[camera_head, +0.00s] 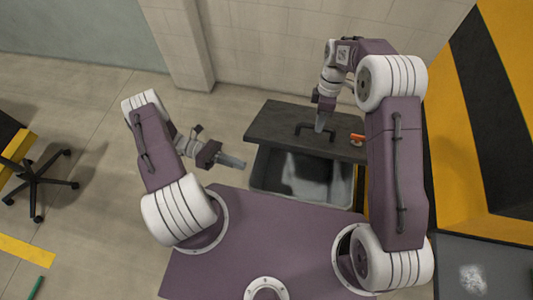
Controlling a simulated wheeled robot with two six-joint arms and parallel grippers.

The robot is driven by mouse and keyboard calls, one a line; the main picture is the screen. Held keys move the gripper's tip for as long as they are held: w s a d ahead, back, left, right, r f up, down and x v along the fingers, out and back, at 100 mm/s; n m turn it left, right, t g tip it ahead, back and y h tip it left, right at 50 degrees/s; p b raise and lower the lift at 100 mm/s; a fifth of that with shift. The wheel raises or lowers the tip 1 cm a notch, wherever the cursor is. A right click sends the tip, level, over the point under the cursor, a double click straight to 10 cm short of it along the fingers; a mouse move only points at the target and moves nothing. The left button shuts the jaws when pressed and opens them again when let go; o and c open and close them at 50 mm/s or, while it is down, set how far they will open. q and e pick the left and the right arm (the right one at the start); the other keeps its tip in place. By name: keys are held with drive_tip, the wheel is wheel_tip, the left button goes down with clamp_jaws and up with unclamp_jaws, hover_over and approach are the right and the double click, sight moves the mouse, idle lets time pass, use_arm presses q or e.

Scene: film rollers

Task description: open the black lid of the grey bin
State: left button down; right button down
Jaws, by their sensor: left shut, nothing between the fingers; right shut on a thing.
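The black lid (275,122) lies at the far side of the grey bin (259,178), beyond my base. A dark handle (301,127) stands on top of the lid. My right gripper (321,124) points down and is shut on this handle; its fingers hide part of it. Below the lid's near edge, what looks like the bin's dark inside shows, with a pale patch in it. I cannot tell how far the lid is raised. My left gripper (240,163) is shut and empty, just left of the bin and apart from it.
A small orange thing (357,138) is at the lid's right end. A yellow and black striped structure (465,130) stands close on the right. A wall (270,50) is behind the bin. A black chair base (38,182) is far left. The floor between is clear.

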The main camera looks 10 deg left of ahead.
use_arm(q)
drive_tip(key=n+t+h, duration=0.1)
drive_tip(key=f+n+t+h, duration=0.1)
drive_tip(key=n+t, duration=0.2)
drive_tip(key=shift+a+f+t+h, duration=0.25)
drive_tip(key=shift+f+t+h, duration=0.05)
drive_tip(key=shift+f+h, duration=0.1)
use_arm(e)
drive_tip(key=shift+w, duration=0.4)
drive_tip(key=shift+f, duration=0.1)
use_arm(q)
drive_tip(key=w+d+r, duration=0.3)
drive_tip(key=d+r, duration=0.2)
drive_tip(key=d, duration=0.4)
drive_tip(key=shift+w+d+r, duration=0.2)
drive_tip(key=shift+w+d, duration=0.1)
drive_tip(key=shift+d, duration=0.05)
use_arm(e)
drive_tip(key=shift+f, duration=0.1)
use_arm(q)
drive_tip(key=shift+w+r+n, duration=0.6)
drive_tip(key=shift+w+r, duration=0.4)
drive_tip(key=shift+r, duration=0.1)
use_arm(e)
drive_tip(key=shift+w, duration=0.1)
